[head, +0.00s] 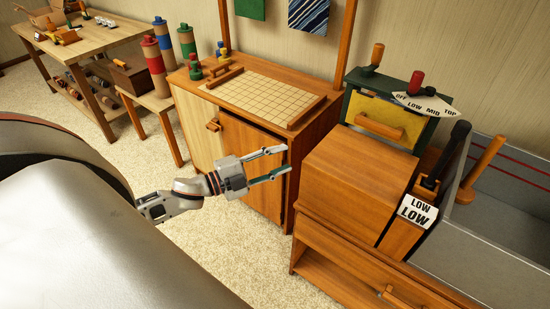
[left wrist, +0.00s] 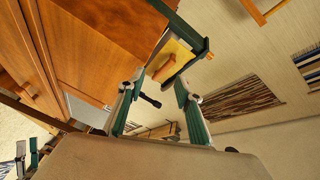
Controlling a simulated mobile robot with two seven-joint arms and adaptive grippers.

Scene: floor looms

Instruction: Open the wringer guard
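The wringer guard appears to be the yellow panel (head: 370,111) in a dark green frame, with a horizontal wooden handle (head: 379,127) on its front. It stands upright above a wooden box. My left gripper (head: 287,158) is open and empty, left of the box and apart from the handle. In the left wrist view, the yellow panel (left wrist: 181,54) and its handle (left wrist: 163,70) show beyond my open left fingers (left wrist: 160,84).
The wooden box (head: 355,178) juts out in front of the panel. A dial plate (head: 425,106) reads OFF, LOW, MID, TOP. A black-handled lever (head: 447,150) stands beside a LOW label and a grey tub (head: 490,240). A cabinet (head: 250,150) stands behind my left gripper.

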